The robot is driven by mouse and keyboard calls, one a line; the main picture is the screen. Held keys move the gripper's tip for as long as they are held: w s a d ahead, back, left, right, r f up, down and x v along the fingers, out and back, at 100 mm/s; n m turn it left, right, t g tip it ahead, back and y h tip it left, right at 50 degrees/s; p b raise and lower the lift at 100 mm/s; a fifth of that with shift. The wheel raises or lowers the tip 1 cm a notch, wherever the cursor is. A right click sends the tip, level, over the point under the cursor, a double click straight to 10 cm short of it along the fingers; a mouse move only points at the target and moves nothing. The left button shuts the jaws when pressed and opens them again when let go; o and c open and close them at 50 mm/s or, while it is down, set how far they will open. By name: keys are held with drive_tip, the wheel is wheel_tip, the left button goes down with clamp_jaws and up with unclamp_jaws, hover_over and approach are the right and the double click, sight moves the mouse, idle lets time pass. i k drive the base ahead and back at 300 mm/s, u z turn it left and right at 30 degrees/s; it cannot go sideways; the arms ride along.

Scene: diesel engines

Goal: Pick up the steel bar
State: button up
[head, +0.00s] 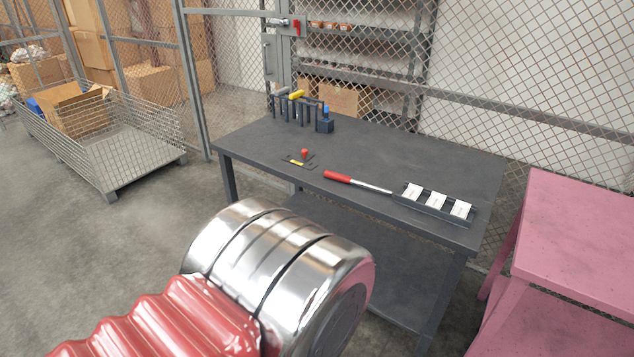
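A steel bar (371,187) with a red grip (338,177) lies on the dark grey workbench (400,152), near its front edge. The red grip is at its left end. The bare steel part runs right and slightly toward the front, up to the left end of a dark tray. I cannot tell whether the bar's right end touches the tray. My gripper is not in view, so its state and its distance from the bar do not show.
The dark tray (428,208) holds white cards. A small plate with a red knob (304,155) lies left of the bar; a tool rack (299,107) stands behind. A pink table (580,228) is at right, a wire basket (105,150) at left. Mesh fencing closes the back.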

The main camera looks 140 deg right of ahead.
sight(328, 173)
drive_tip(key=z, duration=5.25)
